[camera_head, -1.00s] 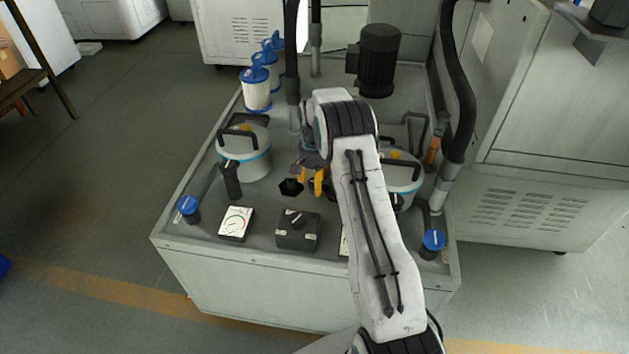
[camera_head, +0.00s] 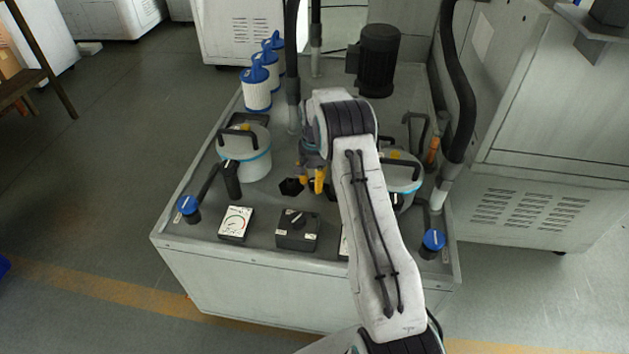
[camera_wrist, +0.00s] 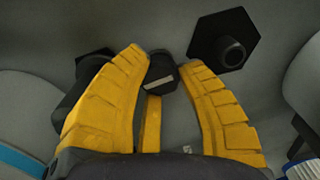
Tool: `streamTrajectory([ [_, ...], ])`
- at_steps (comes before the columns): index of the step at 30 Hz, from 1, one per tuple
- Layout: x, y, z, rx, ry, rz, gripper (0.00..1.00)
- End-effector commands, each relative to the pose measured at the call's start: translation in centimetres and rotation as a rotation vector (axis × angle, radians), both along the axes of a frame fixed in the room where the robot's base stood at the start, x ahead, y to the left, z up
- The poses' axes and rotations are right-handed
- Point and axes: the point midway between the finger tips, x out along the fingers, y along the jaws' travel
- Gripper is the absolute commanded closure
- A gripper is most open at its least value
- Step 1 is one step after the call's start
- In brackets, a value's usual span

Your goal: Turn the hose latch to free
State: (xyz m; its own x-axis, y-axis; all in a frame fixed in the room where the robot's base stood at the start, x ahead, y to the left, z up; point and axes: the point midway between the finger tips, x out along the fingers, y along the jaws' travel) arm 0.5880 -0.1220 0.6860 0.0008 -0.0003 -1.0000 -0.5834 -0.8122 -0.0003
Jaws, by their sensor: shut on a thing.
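My gripper (camera_head: 311,184) has yellow fingers and reaches down to the top of the grey cabinet. In the wrist view my gripper (camera_wrist: 163,62) is shut on a small dark latch (camera_wrist: 161,80) with a pale mark on its end. The fingertips press on both sides of it. The latch's lower part is hidden by the fingers. A black hexagonal fitting (camera_wrist: 225,40) with a round stub lies just beyond the right finger. Another dark fitting (camera_wrist: 75,97) shows partly behind the left finger. In the head view the latch itself is too hidden to make out.
The left lidded canister (camera_head: 246,160) and the right canister (camera_head: 402,180) flank my gripper. A black switch box (camera_head: 298,232) and a white dial gauge (camera_head: 236,223) stand in front. A black motor (camera_head: 379,60) and thick hoses (camera_head: 459,90) stand behind.

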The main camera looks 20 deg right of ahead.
Motion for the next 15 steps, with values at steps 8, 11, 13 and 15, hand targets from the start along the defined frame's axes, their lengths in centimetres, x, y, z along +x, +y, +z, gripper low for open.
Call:
streamTrajectory([
  [8,0.02,0.01,-0.16,0.0,0.0,0.231,0.98],
  [11,0.01,0.02,-0.16,0.0,0.0,0.314,0.98],
  [13,0.01,0.03,-0.17,0.0,0.0,0.369,0.98],
  [15,0.01,0.03,-0.17,0.0,0.0,0.422,0.98],
])
